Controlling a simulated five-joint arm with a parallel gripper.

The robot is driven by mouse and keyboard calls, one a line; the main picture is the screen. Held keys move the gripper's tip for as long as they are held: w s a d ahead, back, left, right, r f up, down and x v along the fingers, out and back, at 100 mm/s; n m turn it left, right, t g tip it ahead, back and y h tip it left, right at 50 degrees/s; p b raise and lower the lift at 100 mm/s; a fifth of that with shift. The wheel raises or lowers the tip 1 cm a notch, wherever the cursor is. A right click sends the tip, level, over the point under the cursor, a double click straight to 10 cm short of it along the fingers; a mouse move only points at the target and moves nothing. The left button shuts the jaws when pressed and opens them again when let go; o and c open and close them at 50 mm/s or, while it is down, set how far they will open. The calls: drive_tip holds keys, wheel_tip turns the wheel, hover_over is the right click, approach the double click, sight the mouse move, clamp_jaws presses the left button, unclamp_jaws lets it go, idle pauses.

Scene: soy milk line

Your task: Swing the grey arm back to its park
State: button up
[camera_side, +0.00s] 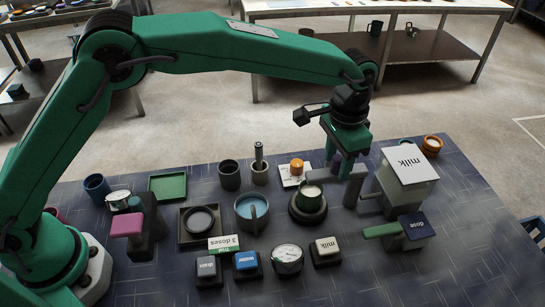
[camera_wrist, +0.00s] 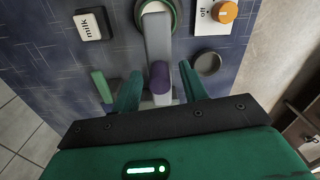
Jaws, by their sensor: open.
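The grey arm (camera_wrist: 158,38) is a flat bar with a purple knob (camera_wrist: 160,78) standing on it. In the wrist view it reaches from between my fingers towards a green-rimmed cup (camera_wrist: 172,8), with its far end at or over the cup. In the side view the bar (camera_side: 352,186) stands between the cup (camera_side: 309,197) and the white milk box (camera_side: 408,167). My gripper (camera_wrist: 161,80) is open, with a finger on each side of the knob. Contact cannot be told. In the side view my gripper (camera_side: 346,152) hangs over the bar and partly hides the knob.
A round grey disc (camera_wrist: 208,63) lies right of the bar in the wrist view, near an orange knob (camera_wrist: 227,11) marked off. A milk button (camera_side: 326,247) and a dial (camera_side: 288,259) stand in front.

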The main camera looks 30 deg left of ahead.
clamp_jaws()
drive_tip(key=shift+w+a+m, duration=0.1)
drive_tip(key=shift+m, duration=0.2)
drive_tip(key=shift+w+a+m, duration=0.35)
drive_tip(key=shift+w+m, duration=0.1)
drive_tip(key=shift+m, duration=0.65)
drive_tip(key=w+d+m, duration=0.1)
drive_tip(key=w+m, duration=0.5)
drive_tip(key=m, duration=0.9)
drive_tip(key=shift+w, duration=0.3)
drive_tip(key=shift+r, duration=0.15)
